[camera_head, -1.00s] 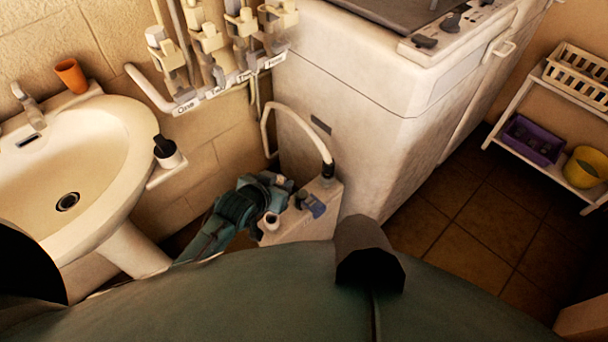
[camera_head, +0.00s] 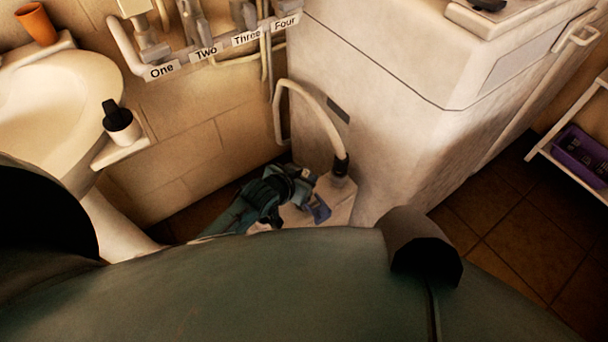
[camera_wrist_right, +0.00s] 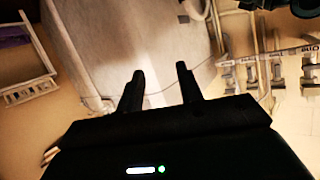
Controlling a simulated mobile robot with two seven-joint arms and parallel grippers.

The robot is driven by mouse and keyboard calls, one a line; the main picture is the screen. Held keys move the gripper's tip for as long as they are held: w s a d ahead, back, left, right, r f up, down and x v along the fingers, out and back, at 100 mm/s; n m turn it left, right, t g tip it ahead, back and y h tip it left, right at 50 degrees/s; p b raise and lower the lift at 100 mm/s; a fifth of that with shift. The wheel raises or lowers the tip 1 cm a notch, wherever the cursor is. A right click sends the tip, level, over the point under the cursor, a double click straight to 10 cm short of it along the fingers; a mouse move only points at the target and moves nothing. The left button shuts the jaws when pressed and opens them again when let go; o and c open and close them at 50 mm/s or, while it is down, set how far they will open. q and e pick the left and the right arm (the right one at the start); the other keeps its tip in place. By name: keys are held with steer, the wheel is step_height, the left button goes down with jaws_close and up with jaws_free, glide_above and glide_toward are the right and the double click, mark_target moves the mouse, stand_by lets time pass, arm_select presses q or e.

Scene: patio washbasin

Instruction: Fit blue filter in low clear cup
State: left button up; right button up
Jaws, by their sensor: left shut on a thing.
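My left gripper (camera_head: 304,190) reaches down at the middle of the head view, over a low pale box beside the white cabinet. It is shut on a small blue piece (camera_head: 319,209), which looks like the blue filter. The piece is over or against the box top; I cannot tell whether it touches. I cannot make out a low clear cup; my own body hides the front of the box. My right gripper (camera_wrist_right: 160,72) shows in the right wrist view with its two fingers apart and nothing between them.
The pale box (camera_head: 342,196) has a white hose (camera_head: 318,108) rising from it. The white cabinet (camera_head: 390,120) stands right behind it. A washbasin (camera_head: 50,110), an orange cup (camera_head: 36,24) and labelled pipes (camera_head: 205,54) are at left. Open tiled floor (camera_head: 510,230) lies at right.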

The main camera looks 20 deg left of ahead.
arm_select(q)
steer(key=shift+f+b, duration=1.4)
steer(key=shift+f, duration=0.35)
arm_select(e)
steer(key=shift+s+d+f+n+t, duration=0.2)
steer(key=shift+d+n+t, duration=0.15)
steer(key=shift+t, duration=0.15)
arm_select(q)
steer(key=shift+p, duration=0.7)
arm_select(e)
steer(key=shift+r, duration=0.65)
arm_select(q)
steer(key=shift+f+b, duration=0.5)
steer(key=shift+f, duration=0.15)
arm_select(e)
steer(key=shift+f, duration=0.4)
arm_select(q)
steer(key=o, duration=0.8)
steer(key=shift+c, duration=0.2)
arm_select(e)
steer(key=shift+r, duration=0.1)
